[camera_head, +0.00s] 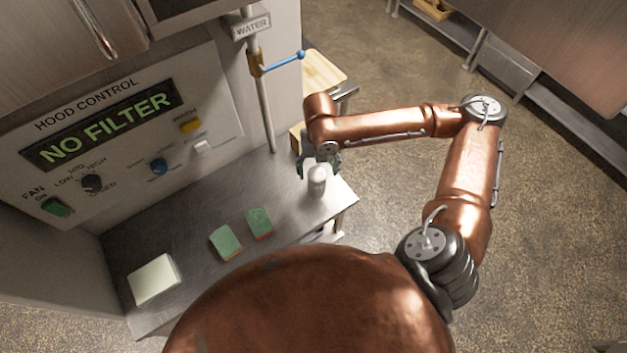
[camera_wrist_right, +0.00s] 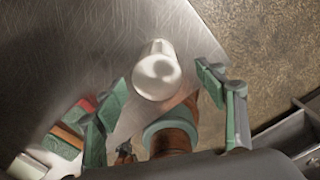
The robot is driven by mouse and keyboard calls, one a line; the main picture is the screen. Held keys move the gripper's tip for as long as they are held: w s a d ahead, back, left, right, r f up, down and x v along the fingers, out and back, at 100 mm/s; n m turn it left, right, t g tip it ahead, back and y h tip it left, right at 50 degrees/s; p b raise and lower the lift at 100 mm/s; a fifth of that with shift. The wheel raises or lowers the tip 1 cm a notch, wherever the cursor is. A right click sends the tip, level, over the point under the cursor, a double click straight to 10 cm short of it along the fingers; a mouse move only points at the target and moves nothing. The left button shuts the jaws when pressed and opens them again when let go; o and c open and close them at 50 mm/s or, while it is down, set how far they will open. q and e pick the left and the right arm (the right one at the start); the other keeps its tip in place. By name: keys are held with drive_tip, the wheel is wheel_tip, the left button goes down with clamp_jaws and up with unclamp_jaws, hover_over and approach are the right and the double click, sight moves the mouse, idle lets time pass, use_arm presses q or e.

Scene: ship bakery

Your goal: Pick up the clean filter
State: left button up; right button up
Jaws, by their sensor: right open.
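A short white cylinder (camera_head: 317,181) with a rounded top stands upright near the right end of the steel counter; it looks like the clean filter, though no label shows. In the right wrist view the cylinder (camera_wrist_right: 157,71) lies between and just beyond the fingertips. My right gripper (camera_head: 319,166) is open above and close beside it; in its wrist view the green fingers (camera_wrist_right: 167,85) are spread with a gap on both sides. I see no contact. My left gripper is not in view.
The steel counter (camera_head: 190,262) also bears two green-topped sponges (camera_head: 226,243) (camera_head: 260,222) and a pale square block (camera_head: 153,280) at left. A water pipe (camera_head: 265,110) with a blue-handled valve rises behind. The hood control panel (camera_head: 110,130) displays "NO FILTER". The counter's right edge is close to the cylinder.

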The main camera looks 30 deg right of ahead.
wheel_tip(320, 180, down, 8)
drive_tip(key=shift+a+r, duration=0.1)
drive_tip(key=shift+a, duration=0.05)
idle(0.3)
drive_tip(key=c, duration=1.5)
drive_tip(key=shift+r, duration=0.1)
drive_tip(key=shift+r, duration=0.55)
drive_tip(key=s+a+r+p, duration=0.5)
drive_tip(key=s+r+p, duration=0.6)
drive_tip(key=p, duration=0.5)
drive_tip(key=shift+s+a+r+p, duration=0.15)
drive_tip(key=shift+s+r+p, duration=0.25)
drive_tip(key=shift+s, duration=0.55)
